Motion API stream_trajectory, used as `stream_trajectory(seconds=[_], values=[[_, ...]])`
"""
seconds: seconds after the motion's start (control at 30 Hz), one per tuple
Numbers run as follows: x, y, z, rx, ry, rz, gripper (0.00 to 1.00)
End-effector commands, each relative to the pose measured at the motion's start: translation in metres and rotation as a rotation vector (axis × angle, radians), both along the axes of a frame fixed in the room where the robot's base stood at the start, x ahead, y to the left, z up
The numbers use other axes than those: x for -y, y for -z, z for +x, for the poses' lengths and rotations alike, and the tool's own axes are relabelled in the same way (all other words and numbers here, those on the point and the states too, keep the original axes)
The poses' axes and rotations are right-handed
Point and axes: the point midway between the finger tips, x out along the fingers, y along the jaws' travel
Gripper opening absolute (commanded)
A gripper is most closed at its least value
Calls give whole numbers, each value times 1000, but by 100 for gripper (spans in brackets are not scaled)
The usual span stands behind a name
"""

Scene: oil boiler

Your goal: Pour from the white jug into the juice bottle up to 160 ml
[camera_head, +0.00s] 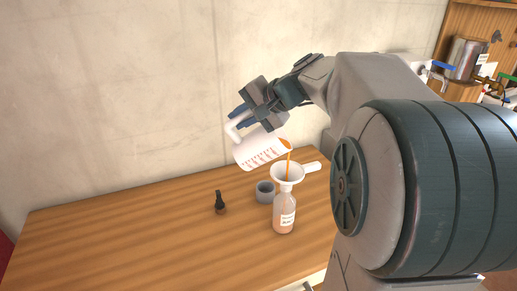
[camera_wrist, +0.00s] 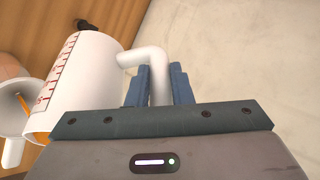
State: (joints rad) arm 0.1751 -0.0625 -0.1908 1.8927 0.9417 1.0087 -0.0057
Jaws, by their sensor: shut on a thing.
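The white jug (camera_head: 262,149) with red markings is tilted above the table, its mouth toward the right. An orange stream (camera_head: 289,160) runs from it into a white funnel (camera_head: 287,174). The funnel sits in the neck of the juice bottle (camera_head: 284,213), which stands upright with a label and orange liquid inside; I cannot read its level. My gripper (camera_head: 242,116) is shut on the jug's handle. In the wrist view the blue fingers (camera_wrist: 159,86) clasp the handle (camera_wrist: 152,62), with the jug (camera_wrist: 85,80) and part of the funnel (camera_wrist: 14,105) at the left.
A grey cup-like container (camera_head: 265,192) stands just left of the bottle. A small dark object with a narrow top (camera_head: 220,203) stands farther left. The left part of the wooden table (camera_head: 110,240) is clear. A wall (camera_head: 130,90) rises behind it.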

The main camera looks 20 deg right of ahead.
Motion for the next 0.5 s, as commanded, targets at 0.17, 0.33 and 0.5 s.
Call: stream_trajectory(seconds=[0.17,0.33,0.5], values=[[2,2,0,10,2,18,0],[4,4,-1,18,2,39,0],[5,4,-2,24,2,54,0]])
